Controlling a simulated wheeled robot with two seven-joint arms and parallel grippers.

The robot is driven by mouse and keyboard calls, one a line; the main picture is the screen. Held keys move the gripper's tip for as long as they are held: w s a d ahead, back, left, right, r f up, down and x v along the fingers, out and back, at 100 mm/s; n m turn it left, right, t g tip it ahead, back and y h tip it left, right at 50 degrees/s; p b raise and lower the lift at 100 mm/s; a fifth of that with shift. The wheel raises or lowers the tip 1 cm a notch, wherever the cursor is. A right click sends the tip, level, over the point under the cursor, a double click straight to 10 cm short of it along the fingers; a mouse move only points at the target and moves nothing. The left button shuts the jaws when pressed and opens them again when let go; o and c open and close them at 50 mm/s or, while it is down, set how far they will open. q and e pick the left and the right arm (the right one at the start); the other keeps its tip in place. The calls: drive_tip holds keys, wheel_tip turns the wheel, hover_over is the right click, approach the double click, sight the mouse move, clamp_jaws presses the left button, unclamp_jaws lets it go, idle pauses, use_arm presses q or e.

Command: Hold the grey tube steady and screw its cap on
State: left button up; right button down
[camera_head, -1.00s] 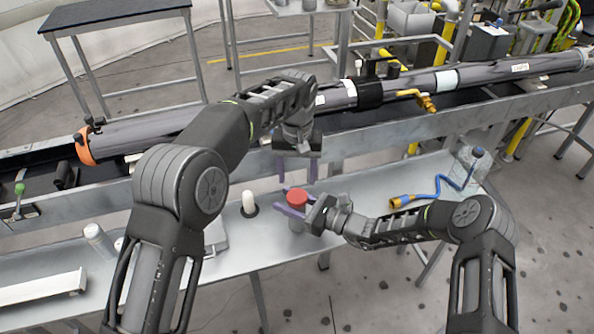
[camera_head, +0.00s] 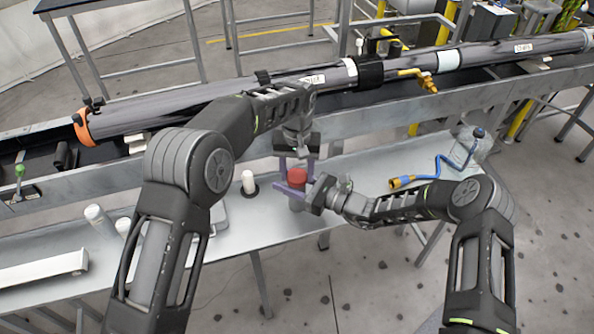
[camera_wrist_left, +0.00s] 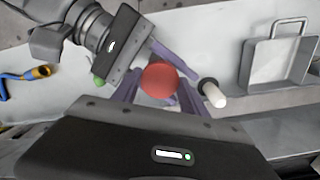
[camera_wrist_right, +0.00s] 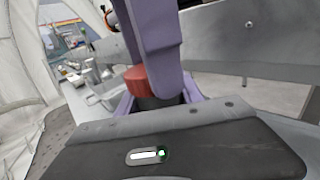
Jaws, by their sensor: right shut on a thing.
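The grey tube (camera_wrist_right: 160,100) with its red cap (camera_head: 297,175) on top stands upright over the metal bench. My right gripper (camera_head: 291,193) is shut on the tube from the side, below the cap. My left gripper (camera_head: 296,165) points down from above, its purple fingers open on either side of the cap. In the left wrist view the red cap (camera_wrist_left: 160,80) sits between those fingers, with the right gripper's fingers crossing beneath. I cannot tell whether the left fingers touch the cap. Most of the tube is hidden by the fingers.
A white cylinder (camera_head: 248,181) on a dark base stands just left of the tube. A grey tray (camera_wrist_left: 275,62) lies beyond it. A blue hose (camera_head: 440,172) with a yellow end lies at the right. A long dark tube assembly (camera_head: 220,98) runs behind the bench.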

use_arm(q)
drive_tip(key=c, duration=1)
drive_tip(key=o, duration=1.6)
drive_tip(key=shift+d+r, duration=0.1)
drive_tip(key=shift+r, duration=0.05)
wheel_tip(320, 180, up, 12)
use_arm(e)
drive_tip(key=c, duration=0.7)
unclamp_jaws()
use_arm(q)
drive_tip(key=shift+f, duration=0.2)
use_arm(e)
drive_tip(key=shift+d, duration=0.1)
